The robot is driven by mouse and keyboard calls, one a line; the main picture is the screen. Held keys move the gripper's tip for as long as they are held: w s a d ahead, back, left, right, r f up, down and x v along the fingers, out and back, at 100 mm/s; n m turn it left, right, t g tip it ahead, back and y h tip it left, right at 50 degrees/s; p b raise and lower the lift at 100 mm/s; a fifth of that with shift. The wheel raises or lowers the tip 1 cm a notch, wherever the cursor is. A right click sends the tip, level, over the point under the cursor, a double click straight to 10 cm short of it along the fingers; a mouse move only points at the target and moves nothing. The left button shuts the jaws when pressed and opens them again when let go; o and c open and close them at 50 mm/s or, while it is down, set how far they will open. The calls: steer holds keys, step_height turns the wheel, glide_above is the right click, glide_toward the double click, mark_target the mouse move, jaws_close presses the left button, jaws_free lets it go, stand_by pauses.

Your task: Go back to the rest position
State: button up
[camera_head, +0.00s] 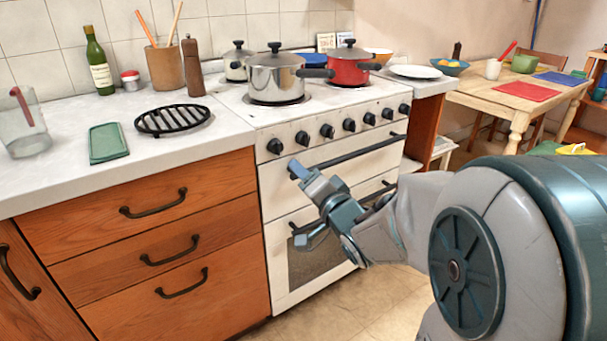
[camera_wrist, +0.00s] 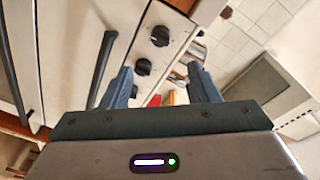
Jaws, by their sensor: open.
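My gripper (camera_head: 305,202) is in front of the white stove (camera_head: 285,190), beside the oven door handle, in the head view. In the wrist view my gripper (camera_wrist: 163,88) shows two blue-grey fingers spread apart with nothing between them. Black stove knobs (camera_wrist: 143,67) and a dark handle bar (camera_wrist: 101,68) appear beyond the fingers. I cannot tell whether any finger touches the stove.
Pots stand on the stove, a steel one (camera_head: 275,78) and a red one (camera_head: 348,66). A wooden table (camera_head: 490,98) stands at right. Floor (camera_head: 370,300) shows below.

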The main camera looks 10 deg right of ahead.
steer(key=s+d+r+n+g+h+p, duration=0.3)
steer(key=s+r+g+h+p, duration=0.35)
steer(key=p, duration=0.95)
steer(key=s+a+r+n+g+y+p, duration=0.1)
steer(key=s+r+n+g+p, duration=0.1)
steer(key=s+r+g+p, duration=0.2)
steer(key=s+a+r+n+g+y+p, duration=0.1)
steer(key=s+a+r+n+g+p, duration=0.1)
steer(key=s+r+p, duration=0.5)
steer(key=s+n+g+p, duration=0.1)
steer(key=s+g, duration=0.1)
steer(key=s, duration=0.2)
steer(key=shift+s+a+r, duration=0.2)
steer(key=shift+s+a, duration=0.05)
steer(key=shift+a, duration=0.05)
